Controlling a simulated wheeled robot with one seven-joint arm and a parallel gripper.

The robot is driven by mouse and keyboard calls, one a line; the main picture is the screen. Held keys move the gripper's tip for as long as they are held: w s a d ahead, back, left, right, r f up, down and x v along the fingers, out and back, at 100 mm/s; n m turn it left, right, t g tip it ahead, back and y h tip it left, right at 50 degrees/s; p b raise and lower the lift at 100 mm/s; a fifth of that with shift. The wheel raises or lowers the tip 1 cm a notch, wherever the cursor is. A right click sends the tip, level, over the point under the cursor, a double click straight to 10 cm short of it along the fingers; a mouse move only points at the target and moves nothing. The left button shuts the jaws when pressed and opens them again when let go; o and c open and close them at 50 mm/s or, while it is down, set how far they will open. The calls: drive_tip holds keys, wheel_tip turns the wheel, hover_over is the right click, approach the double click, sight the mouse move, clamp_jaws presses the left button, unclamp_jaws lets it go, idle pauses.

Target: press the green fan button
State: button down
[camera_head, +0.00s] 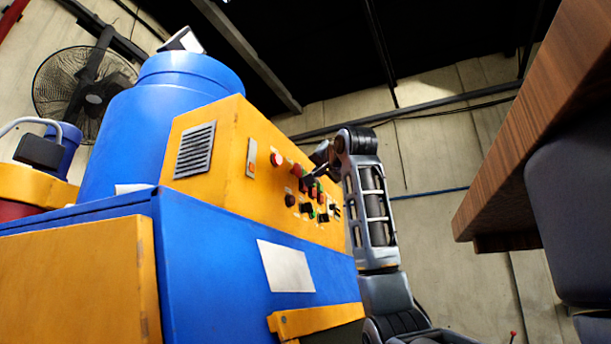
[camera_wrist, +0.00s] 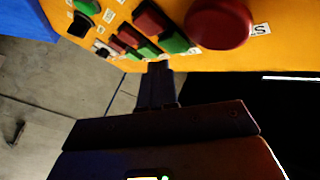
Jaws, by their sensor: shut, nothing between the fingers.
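The yellow control panel (camera_head: 231,143) sits on the blue machine and carries several red, green and black controls. In the wrist view, green buttons sit beside red ones along the panel (camera_wrist: 227,60). Labels are too blurred to tell which is the fan button. My gripper (camera_wrist: 159,68) is shut and empty, its tip close to the panel's edge near these two buttons; contact cannot be told. In the head view, my gripper (camera_head: 309,179) is at the panel's face, partly covering buttons.
A big red round button (camera_wrist: 217,24) stands out at the right in the wrist view, near the green buttons. Red buttons (camera_wrist: 151,21) adjoin the green ones. A wooden tabletop (camera_head: 535,125) juts in at the right of the head view.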

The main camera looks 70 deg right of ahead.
drive_tip(key=shift+w, duration=0.15)
idle(0.6)
drive_tip(key=shift+w, duration=0.25)
drive_tip(key=shift+w+d, duration=0.1)
drive_tip(key=shift+w, duration=0.35)
idle(0.8)
idle(0.3)
drive_tip(key=shift+s, duration=0.85)
drive_tip(key=shift+s, duration=0.1)
drive_tip(key=s, duration=0.1)
drive_tip(key=s+b, duration=0.1)
drive_tip(key=s, duration=0.2)
drive_tip(key=shift+s+a, duration=0.4)
idle(0.5)
